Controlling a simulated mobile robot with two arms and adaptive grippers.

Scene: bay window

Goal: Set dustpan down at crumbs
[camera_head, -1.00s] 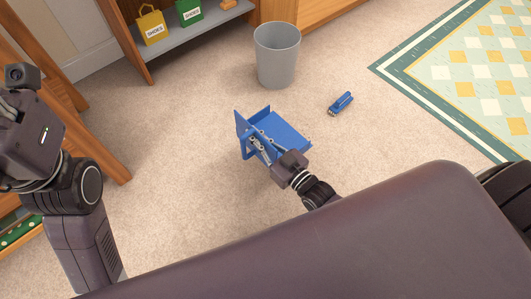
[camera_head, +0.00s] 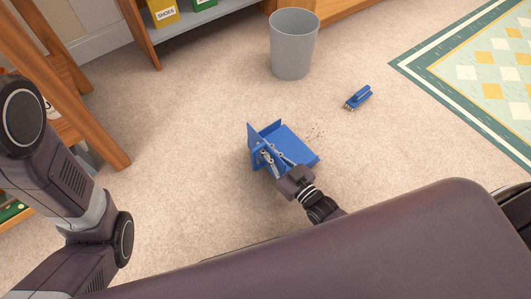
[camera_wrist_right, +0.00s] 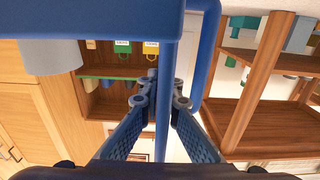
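The blue dustpan (camera_head: 294,146) is at the carpet, its flat pan toward the right and its raised back and handle at the left. I cannot tell whether it touches the floor fully. My right gripper (camera_head: 270,157) is shut on the dustpan's handle; in the right wrist view the handle (camera_wrist_right: 166,95) runs between the fingers. The crumbs (camera_head: 316,134) are small dark specks on the carpet just beyond the pan's right edge. My left gripper is out of view; only my left arm shows.
A blue brush (camera_head: 358,97) lies on the carpet right of the crumbs. A grey bin (camera_head: 293,45) stands behind. A patterned rug (camera_head: 480,75) is at the right, a wooden shelf (camera_head: 178,33) at the back left. Carpet around the dustpan is clear.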

